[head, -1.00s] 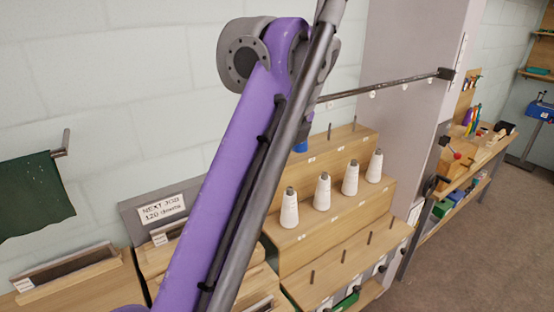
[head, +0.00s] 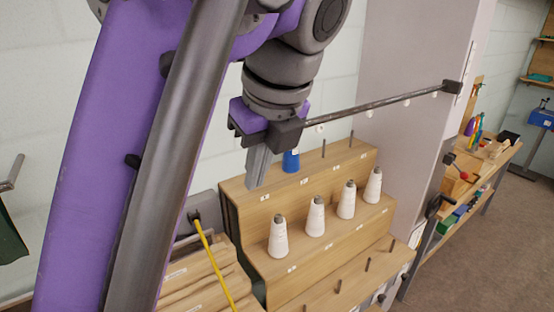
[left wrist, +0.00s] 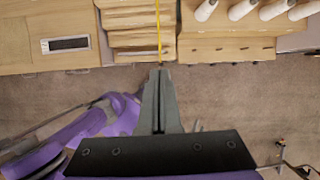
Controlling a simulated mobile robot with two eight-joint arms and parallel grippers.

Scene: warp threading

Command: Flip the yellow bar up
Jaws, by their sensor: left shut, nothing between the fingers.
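The yellow bar (head: 215,263) is a thin rod in the head view. It slants from a dark pivot at the upper left down toward the bottom edge, where its lower end is cut off. In the left wrist view, the yellow bar (left wrist: 158,32) runs straight down toward the fingertips. My left gripper (head: 252,184) is shut and empty, pointing down, to the right of the bar's upper end in the head view. Its fingertips also show in the left wrist view (left wrist: 159,74), just below the bar's visible end; I cannot tell whether they touch. My right gripper is out of view.
A stepped wooden rack (head: 330,222) holds several white cones (head: 315,217) and a blue spool (head: 291,161). A dark horizontal rod (head: 385,101) reaches toward a grey post (head: 412,80). Wooden slats (head: 190,285) lie left of the rack. Open floor (head: 490,235) is at the right.

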